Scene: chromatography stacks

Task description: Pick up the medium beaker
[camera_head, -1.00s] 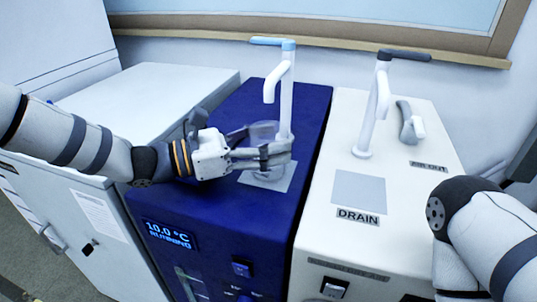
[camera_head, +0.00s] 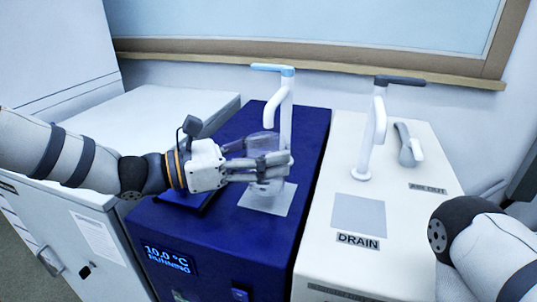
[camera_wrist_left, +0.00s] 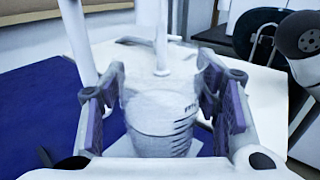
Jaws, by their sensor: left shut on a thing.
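The medium beaker is clear, with dark graduation marks, and shows large in the left wrist view (camera_wrist_left: 160,122). In the head view it is a faint glassy shape (camera_head: 262,144), partly hidden by my fingers. My left gripper (camera_head: 268,165) is shut around its sides, and in the wrist view purple finger pads flank it. The beaker looks upright and slightly above the grey square plate (camera_head: 258,202) on the blue unit, below the blue-handled tap (camera_head: 284,105). My right gripper is out of view; only part of my right arm shows at the right edge.
The blue unit (camera_head: 230,240) has a lit display. The white unit (camera_head: 330,230) beside it carries a dark-handled tap (camera_head: 378,130), a drain plate (camera_head: 359,211) and a small nozzle (camera_head: 406,148). A grey cabinet (camera_head: 140,105) stands at left. The blue-handled tap's spout is close to my fingers.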

